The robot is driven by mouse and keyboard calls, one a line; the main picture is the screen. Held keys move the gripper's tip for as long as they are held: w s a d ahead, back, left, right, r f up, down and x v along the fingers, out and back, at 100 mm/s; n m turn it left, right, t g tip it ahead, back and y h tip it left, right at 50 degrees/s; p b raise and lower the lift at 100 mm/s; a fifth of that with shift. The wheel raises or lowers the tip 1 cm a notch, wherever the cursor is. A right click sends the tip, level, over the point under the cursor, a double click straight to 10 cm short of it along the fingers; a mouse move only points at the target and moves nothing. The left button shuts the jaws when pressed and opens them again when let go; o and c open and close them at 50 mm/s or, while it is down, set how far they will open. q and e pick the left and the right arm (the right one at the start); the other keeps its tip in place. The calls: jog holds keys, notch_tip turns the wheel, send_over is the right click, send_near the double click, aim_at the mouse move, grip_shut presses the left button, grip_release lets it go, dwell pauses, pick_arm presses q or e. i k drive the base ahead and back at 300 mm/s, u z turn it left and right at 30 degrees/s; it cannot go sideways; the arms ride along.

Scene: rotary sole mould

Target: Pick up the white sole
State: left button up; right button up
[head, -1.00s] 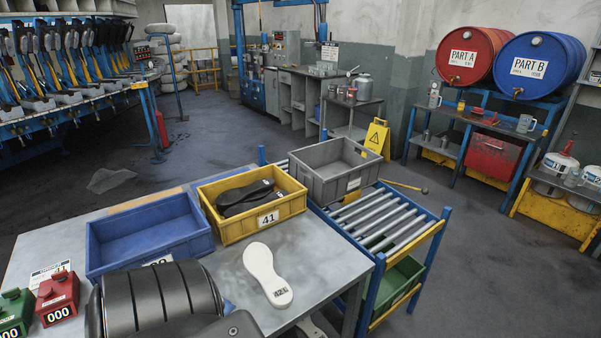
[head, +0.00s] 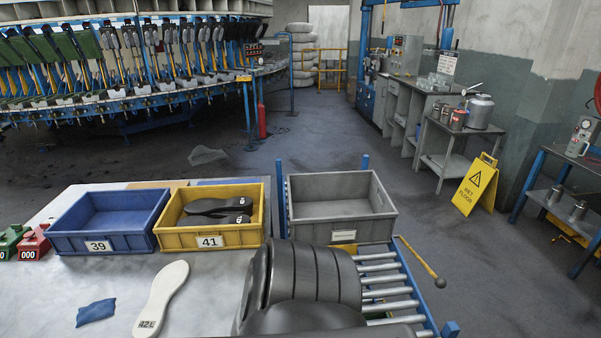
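The white sole (head: 162,299) lies flat on the grey table in the head view, left of my dark arm. Its heel end, marked 42L, points toward the front edge of the picture. A large dark ribbed arm link of mine covers the table's right front part and some of the rollers. Neither gripper's fingers show in this view. Nothing visible touches the sole.
Behind the sole stand a blue crate (head: 57,243) marked 39, empty, and a yellow crate (head: 182,239) marked 41 holding black soles. A blue cloth (head: 96,311) lies left of the sole.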

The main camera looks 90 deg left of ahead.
aim_at(149, 322)
jog(key=i, duration=0.35)
jog(key=u, duration=2.7)
